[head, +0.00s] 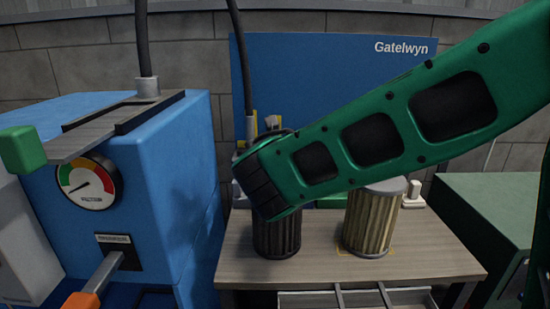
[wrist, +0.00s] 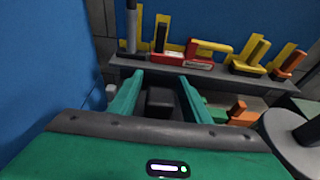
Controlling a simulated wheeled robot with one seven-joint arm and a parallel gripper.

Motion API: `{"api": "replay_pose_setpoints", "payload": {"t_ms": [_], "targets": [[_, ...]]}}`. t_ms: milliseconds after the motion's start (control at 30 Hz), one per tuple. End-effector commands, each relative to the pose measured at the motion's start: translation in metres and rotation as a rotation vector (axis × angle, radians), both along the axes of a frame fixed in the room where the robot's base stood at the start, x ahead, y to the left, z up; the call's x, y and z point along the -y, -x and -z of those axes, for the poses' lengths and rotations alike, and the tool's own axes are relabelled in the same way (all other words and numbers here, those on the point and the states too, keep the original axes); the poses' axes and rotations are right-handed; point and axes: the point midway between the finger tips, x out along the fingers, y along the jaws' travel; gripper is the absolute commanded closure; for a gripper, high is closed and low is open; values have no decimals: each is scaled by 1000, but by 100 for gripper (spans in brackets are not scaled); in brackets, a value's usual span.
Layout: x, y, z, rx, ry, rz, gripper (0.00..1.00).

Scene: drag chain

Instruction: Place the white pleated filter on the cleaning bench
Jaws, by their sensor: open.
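No plainly white filter shows. A pale cream pleated filter (head: 370,225) with a grey cap stands upright on a wooden-topped bench (head: 330,270); it is the closest in colour. A dark pleated filter (head: 277,238) stands to its left, its top hidden by my green arm. In the wrist view my gripper (wrist: 160,76) is open, its two teal fingers apart, with a dark block visible between them. I cannot tell how far that block is. My gripper is hidden behind the arm in the head view. A grey round cap (wrist: 293,130) shows at lower right in the wrist view.
A blue machine (head: 150,170) with a pressure gauge (head: 88,182) and an orange-ended lever (head: 95,285) stands left. A dark shelf (wrist: 190,73) holds yellow, red and grey items before a blue panel (head: 310,75). A green cabinet (head: 490,215) is at right.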

Motion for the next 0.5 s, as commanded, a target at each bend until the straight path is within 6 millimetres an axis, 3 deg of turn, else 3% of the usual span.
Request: {"api": "replay_pose_setpoints", "payload": {"t_ms": [167, 500], "targets": [[-2, 12, -6, 1, -2, -3, 56], [-4, 75, -25, 1, -1, -5, 56]]}}
